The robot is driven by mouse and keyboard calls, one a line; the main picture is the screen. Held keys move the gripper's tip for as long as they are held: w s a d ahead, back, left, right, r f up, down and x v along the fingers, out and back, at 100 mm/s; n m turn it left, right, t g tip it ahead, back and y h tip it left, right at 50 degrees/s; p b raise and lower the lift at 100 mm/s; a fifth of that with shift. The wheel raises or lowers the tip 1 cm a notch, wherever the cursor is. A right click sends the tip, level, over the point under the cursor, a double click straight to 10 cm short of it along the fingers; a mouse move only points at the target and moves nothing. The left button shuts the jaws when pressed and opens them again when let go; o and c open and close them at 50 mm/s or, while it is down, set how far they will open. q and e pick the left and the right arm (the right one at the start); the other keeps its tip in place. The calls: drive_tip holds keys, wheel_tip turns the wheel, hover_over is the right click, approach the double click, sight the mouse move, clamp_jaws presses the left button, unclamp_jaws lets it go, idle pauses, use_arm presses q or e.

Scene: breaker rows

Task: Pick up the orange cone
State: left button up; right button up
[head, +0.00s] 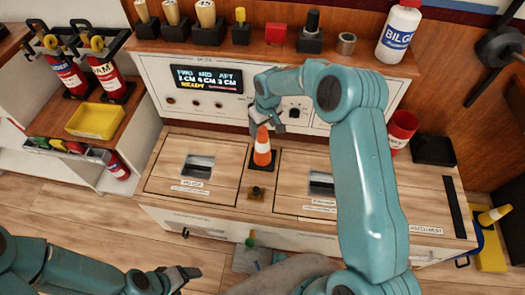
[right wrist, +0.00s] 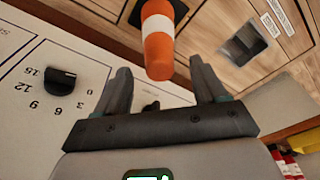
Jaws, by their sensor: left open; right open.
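The orange cone (head: 262,150) with a white band stands upright on a dark base on the wooden counter (head: 215,215), between two hatch panels. In the right wrist view the cone (right wrist: 158,45) points its orange tip toward the gap between the fingers. My right gripper (head: 268,122) is open and empty, just above and behind the cone's tip; its fingers (right wrist: 163,78) appear apart from the cone. My left gripper (head: 188,274) is open and empty, low at the left, away from the cone.
A control panel (head: 215,80) with a display and knobs rises behind the cone. The shelf above holds a bottle (head: 398,32) and several handled items. A red cup (head: 402,127) and a black box (head: 434,150) stand right. A yellow tray (head: 95,120) sits left.

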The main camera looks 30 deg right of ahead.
sight(262, 146)
drive_tip(key=f, duration=0.2)
drive_tip(key=shift+w+f, duration=0.25)
drive_tip(key=shift+f, duration=0.15)
clamp_jaws()
drive_tip(key=shift+r, duration=0.1)
drive_tip(key=shift+r, duration=0.1)
